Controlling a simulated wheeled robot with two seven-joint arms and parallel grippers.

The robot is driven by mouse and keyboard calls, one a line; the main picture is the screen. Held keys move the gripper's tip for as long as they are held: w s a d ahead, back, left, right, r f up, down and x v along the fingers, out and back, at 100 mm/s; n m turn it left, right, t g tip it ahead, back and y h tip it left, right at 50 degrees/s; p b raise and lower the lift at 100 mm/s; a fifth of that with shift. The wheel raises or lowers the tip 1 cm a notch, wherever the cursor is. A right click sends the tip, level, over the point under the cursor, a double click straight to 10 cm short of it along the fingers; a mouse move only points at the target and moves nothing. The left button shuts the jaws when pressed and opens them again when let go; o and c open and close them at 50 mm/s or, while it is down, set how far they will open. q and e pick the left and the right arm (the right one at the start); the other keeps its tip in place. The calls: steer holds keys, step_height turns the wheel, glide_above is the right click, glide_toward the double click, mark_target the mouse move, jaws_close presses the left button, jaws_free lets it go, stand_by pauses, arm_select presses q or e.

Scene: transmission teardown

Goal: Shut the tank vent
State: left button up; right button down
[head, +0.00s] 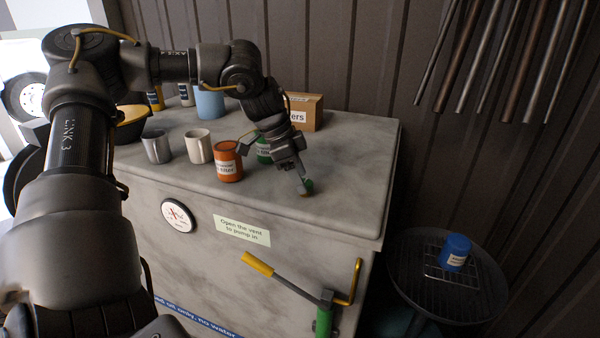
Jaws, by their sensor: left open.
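The tank is a grey, mottled box (345,190) with a flat top. A small green piece (309,185) with a brownish end shows at the top's front right, right at the fingertips of my left gripper (302,182). It looks like the tank vent, but the fingers partly hide it and I cannot tell its position or whether they touch it. My left gripper is open and points down over the top. A label (242,230) on the tank front reads "Open the vent to pump in". My right gripper is not in view.
An orange can (228,162), a green can (264,148), a white mug (198,146), a grey mug (157,147) and a cardboard box (304,111) stand on the top. A yellow-gripped lever (290,283) sticks out in front. A blue can (455,251) stands on a round grate at right.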

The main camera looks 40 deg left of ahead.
arm_select(q)
steer(key=shift+w+d+f, duration=0.1)
steer(key=shift+d+f, duration=0.1)
steer(key=shift+f, duration=0.1)
arm_select(e)
steer(key=shift+s, duration=0.15)
arm_select(q)
steer(key=shift+c, duration=0.5)
arm_select(e)
steer(key=shift+d+r, duration=0.1)
steer(key=shift+d, duration=0.05)
arm_select(q)
steer(key=c, duration=0.9)
arm_select(e)
steer(key=shift+d, duration=0.15)
